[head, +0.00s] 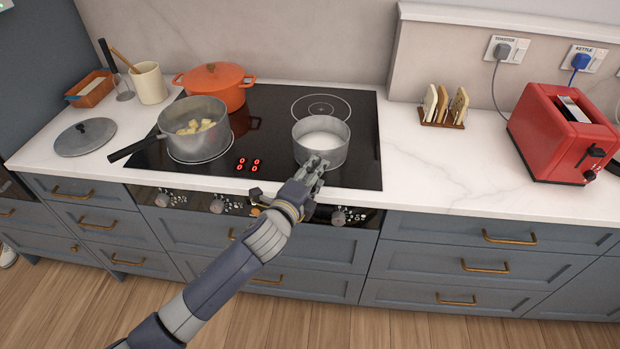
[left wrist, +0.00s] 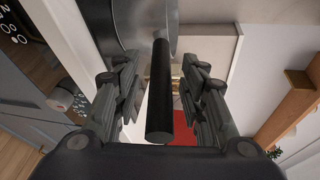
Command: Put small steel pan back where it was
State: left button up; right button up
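The small steel pan (head: 321,154), with white liquid in it, stands on the front right of the black hob (head: 362,174). My left gripper (head: 316,168) is at the front of this pan and hides its handle in the head view. In the left wrist view the pan's black handle (left wrist: 160,95) runs between the two fingers of my left gripper (left wrist: 162,92). The fingers are open, with a gap on each side of the handle. The pan's steel wall (left wrist: 147,20) shows at the top there. My right gripper is not in view.
A larger steel pan (head: 207,146) with pale chunks stands at the hob's left, its black handle pointing front-left. An orange pot (head: 228,92) is behind it. The back right ring (head: 320,109) is empty.

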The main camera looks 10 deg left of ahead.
pick_arm(q)
jog(key=shift+s+a+r, duration=0.15)
jog(key=shift+s, duration=0.4)
jog(key=b+v, duration=0.1)
jog(key=v, duration=1)
jog(key=shift+b, duration=0.3)
jog(key=shift+r, duration=0.1)
